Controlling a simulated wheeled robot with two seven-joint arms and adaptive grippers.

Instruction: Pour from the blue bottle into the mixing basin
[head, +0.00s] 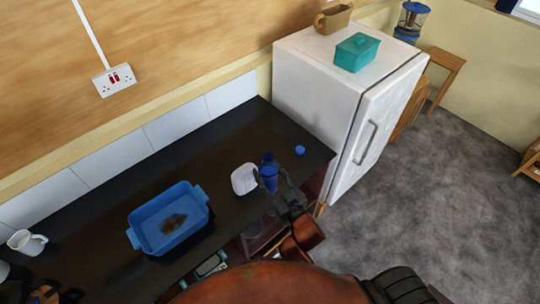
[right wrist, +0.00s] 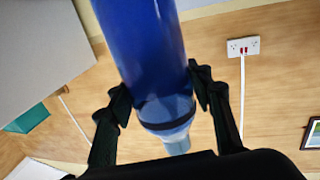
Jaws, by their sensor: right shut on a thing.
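The blue bottle (head: 268,170) stands roughly upright over the right part of the dark counter. It fills the middle of the right wrist view (right wrist: 146,50), its narrow clear end toward the bottom of that picture. My right gripper (head: 270,180) is shut on the bottle, one finger on each side, as the right wrist view also shows (right wrist: 157,88). I cannot tell whether the bottle touches the counter. The mixing basin (head: 196,232), blue with two handles, sits on the counter left of the bottle. A dark brown patch lies on its floor.
A white dish (head: 244,179) is close beside the bottle, toward the basin. A round blue object (head: 300,150) lies by the counter's right end. The white fridge (head: 320,85) stands beyond it. A white mug (head: 27,242) is at far left. Bare counter lies behind the basin.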

